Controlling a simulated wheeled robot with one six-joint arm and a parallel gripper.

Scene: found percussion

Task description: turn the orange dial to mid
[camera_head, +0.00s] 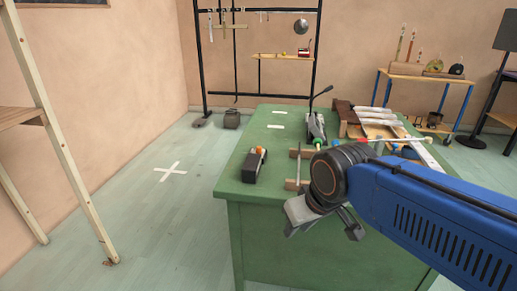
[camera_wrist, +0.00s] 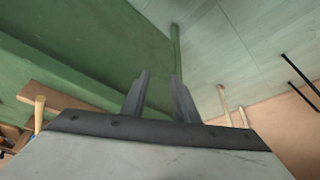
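A small dark box with an orange and white part (camera_head: 256,164) sits on the near left of the green table (camera_head: 262,128) in the head view. The orange part may be the dial, but it is too small to tell how it is set. My gripper (camera_head: 324,230) is in front of the table's near edge, to the right of the box and apart from it. In the wrist view my gripper (camera_wrist: 158,82) has two dark fingers with a gap between them and nothing held. The wrist view shows the green table side and floor; no dial is seen there.
A wooden piece with rods (camera_head: 292,184) lies right of the box. A black frame (camera_head: 257,95) stands behind.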

